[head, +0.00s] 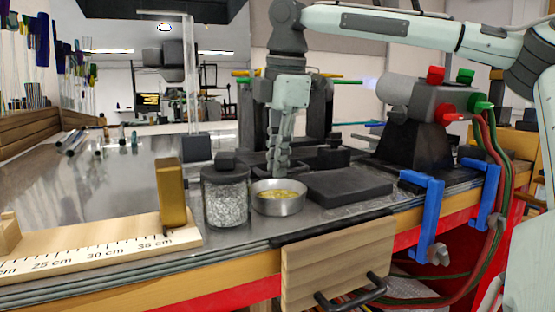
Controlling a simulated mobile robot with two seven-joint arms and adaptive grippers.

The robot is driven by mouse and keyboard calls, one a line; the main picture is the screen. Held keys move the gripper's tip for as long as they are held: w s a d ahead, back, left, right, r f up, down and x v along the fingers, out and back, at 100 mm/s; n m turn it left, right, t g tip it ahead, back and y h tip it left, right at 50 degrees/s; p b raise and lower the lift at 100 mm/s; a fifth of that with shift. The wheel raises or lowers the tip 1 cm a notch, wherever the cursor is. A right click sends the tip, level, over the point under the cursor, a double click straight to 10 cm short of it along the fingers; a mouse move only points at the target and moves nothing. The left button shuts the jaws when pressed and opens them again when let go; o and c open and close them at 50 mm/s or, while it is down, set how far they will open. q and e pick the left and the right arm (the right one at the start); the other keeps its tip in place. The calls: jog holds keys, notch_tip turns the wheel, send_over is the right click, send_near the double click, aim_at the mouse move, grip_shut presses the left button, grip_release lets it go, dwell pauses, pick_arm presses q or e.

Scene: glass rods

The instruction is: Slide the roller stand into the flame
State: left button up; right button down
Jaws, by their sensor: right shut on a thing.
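My right gripper (277,160) points down behind the metal bowl. Its fingers are closed low at the front of the dark roller stand (322,115); the part they grip is mostly hidden by them. The stand has two dark uprights on a dark base, partly behind my gripper. Thin yellow and green rods show at the top of the uprights. To the right is the grey torch (412,98) on a black mount, with red and green knobs. A faint bluish flame (370,84) shows at its left-facing nozzle. My left gripper is not in view.
A lidded glass jar (226,200), a metal bowl (278,206) with yellowish contents and a dark flat slab (345,188) stand in front. A wooden ruler board (100,243) lies at left. Blue clamps (428,215) and hoses are at right. The metal tabletop (120,185) is open at left.

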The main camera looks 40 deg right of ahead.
aim_at(300, 170)
jog(key=d, duration=0.1)
jog(key=s+d, duration=0.1)
jog(key=d, duration=0.3)
jog(key=shift+s, duration=0.3)
jog(key=shift+a, duration=0.2)
jog(key=c, duration=1.6)
grip_release()
notch_tip(300, 170, up, 8)
jog(key=s, duration=0.1)
jog(key=shift+s+a, duration=0.15)
jog(key=shift+a, duration=0.1)
jog(key=shift+o, duration=0.2)
